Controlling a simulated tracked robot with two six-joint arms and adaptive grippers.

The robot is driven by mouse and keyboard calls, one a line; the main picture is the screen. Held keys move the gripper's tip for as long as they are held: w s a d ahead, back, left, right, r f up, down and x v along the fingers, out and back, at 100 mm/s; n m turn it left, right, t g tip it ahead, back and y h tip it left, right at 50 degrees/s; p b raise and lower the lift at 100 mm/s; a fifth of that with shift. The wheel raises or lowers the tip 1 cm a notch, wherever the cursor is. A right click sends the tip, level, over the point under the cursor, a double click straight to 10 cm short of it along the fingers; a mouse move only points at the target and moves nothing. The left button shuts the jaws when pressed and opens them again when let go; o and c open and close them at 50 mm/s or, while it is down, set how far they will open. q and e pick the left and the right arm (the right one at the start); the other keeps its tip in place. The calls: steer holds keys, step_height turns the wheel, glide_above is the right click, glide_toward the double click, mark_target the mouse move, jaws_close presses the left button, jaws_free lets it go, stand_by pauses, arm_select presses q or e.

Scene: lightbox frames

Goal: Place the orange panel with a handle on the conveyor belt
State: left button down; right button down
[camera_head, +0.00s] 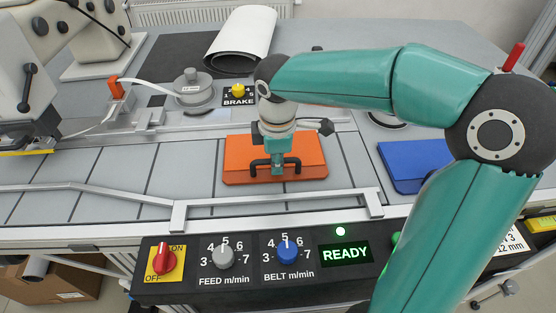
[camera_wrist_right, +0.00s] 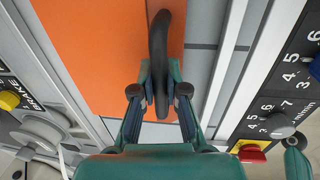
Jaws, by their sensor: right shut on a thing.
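The orange panel (camera_head: 240,163) is flat over the grey conveyor belt (camera_head: 110,170), between the rear rail and the front guide rail. Its black handle (camera_head: 260,164) is on top and also shows in the right wrist view (camera_wrist_right: 158,40). My right gripper (camera_head: 277,170) is above the panel and shut on the handle. In the right wrist view its two fingertips (camera_wrist_right: 160,90) are on either side of the black bar. I cannot tell whether the panel's underside touches the belt. My left gripper is not in view.
A blue panel (camera_head: 411,163) lies to the right of the orange one. A metal guide rail (camera_head: 280,203) runs along the front, above the control box (camera_head: 250,265) with knobs and a lit READY display. A brake unit (camera_head: 193,90) stands behind. The belt to the left is clear.

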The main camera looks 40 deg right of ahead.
steer(key=c, duration=1.2)
jaws_free()
step_height(320, 180, up, 12)
steer(key=s+a+p, duration=0.1)
steer(key=shift+s+f, duration=0.1)
steer(key=shift+s, duration=0.05)
